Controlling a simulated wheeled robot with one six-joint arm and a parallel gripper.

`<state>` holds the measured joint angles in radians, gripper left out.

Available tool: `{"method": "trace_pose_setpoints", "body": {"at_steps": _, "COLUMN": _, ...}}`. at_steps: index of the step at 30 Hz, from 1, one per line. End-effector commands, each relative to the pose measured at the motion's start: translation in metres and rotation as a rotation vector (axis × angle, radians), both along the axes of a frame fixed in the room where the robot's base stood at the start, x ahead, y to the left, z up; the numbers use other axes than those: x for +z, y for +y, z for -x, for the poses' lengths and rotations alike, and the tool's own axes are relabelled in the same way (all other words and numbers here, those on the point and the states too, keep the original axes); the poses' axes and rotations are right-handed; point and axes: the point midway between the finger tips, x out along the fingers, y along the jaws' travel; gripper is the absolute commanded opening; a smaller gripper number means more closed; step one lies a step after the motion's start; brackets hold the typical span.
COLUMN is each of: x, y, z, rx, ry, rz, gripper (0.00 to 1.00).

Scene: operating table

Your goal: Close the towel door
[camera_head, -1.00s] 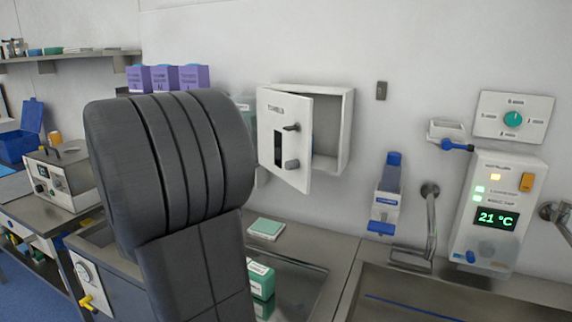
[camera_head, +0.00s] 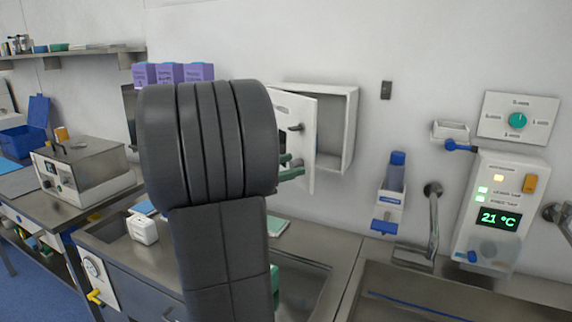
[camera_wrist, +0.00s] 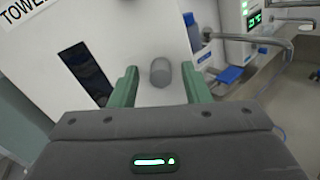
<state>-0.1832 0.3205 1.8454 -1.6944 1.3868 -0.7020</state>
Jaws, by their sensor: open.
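The towel door (camera_head: 307,142) is a white panel standing ajar in front of its wall cabinet (camera_head: 352,135). In the wrist view the door (camera_wrist: 115,38) shows a "TOWE…" label, a dark window slot and the knob (camera_wrist: 160,73). My gripper (camera_head: 290,170) is at the door's lower front, its green fingers partly behind my arm. In the wrist view my gripper (camera_wrist: 160,88) is open, with one finger on either side of the knob and gaps on both sides.
Right of the cabinet are a blue-capped bottle in a wall holder (camera_head: 393,190), a tap (camera_head: 432,225) and a control panel (camera_head: 495,210). A sink counter (camera_head: 330,250) runs below.

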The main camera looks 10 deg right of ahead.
Motion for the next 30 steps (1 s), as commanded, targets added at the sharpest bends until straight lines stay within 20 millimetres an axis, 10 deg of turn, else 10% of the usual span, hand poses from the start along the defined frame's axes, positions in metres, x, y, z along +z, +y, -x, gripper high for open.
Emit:
{"method": "trace_pose_setpoints", "body": {"at_steps": 10, "x": 0.000, "y": -0.002, "z": -0.001, "rx": 0.001, "ry": -0.001, "rz": -0.001, "gripper": 0.41}}
{"method": "trace_pose_setpoints", "body": {"at_steps": 17, "x": 0.000, "y": -0.002, "z": -0.001, "rx": 0.001, "ry": -0.001, "rz": -0.001, "gripper": 0.00}}
{"method": "trace_pose_setpoints", "body": {"at_steps": 30, "x": -0.001, "y": -0.015, "z": -0.003, "rx": 0.051, "ry": -0.004, "rz": -0.001, "gripper": 0.00}}
